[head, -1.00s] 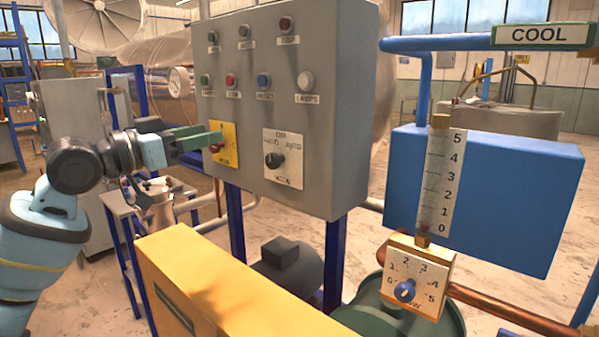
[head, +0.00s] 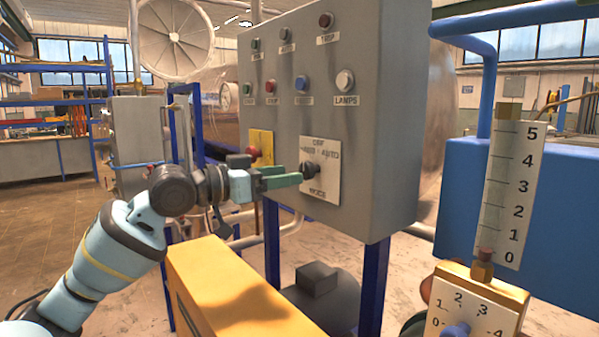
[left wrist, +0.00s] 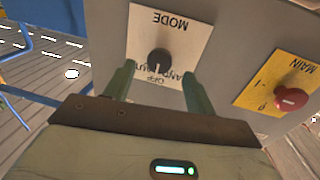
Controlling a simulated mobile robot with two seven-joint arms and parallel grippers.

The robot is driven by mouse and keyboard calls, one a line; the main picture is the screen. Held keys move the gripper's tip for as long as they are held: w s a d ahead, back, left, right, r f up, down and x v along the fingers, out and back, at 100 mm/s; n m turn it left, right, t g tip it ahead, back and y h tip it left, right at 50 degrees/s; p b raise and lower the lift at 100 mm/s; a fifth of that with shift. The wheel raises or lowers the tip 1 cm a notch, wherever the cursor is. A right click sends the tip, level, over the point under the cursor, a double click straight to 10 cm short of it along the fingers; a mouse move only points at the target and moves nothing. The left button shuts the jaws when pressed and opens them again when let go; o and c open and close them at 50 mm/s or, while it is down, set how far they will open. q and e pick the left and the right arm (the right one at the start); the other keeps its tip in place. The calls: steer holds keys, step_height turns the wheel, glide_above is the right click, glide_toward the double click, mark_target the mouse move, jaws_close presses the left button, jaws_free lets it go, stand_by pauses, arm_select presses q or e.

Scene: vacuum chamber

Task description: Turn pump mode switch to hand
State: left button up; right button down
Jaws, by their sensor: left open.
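The pump mode switch (head: 309,169) is a black knob on a white plate (head: 322,190) lettered OFF, HAND, AUTO and MODE, on the front of a grey control panel (head: 375,120). My left gripper (head: 299,177) points at the knob from the left, its green fingers at the plate. In the left wrist view the knob (left wrist: 160,61) sits between and just beyond the open fingertips of my left gripper (left wrist: 158,78), and the plate looks upside down. I cannot tell whether a finger touches the knob. The fingers partly cover the HAND and AUTO lettering. My right gripper is out of view.
A red main switch (left wrist: 291,98) on a yellow plate (left wrist: 272,85) is beside the mode plate. Buttons and lamps (head: 301,83) sit above. A yellow box (head: 225,285) stands below the panel, and a blue box (head: 470,190) with a scale is at the right.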

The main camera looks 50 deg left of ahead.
mark_target(304, 172)
arm_select(q)
steer(key=shift+x, duration=1.25)
steer(key=shift+p+x, duration=0.55)
steer(key=shift+x, duration=0.4)
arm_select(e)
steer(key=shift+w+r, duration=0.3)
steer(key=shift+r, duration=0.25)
arm_select(q)
steer(key=shift+c, duration=0.2)
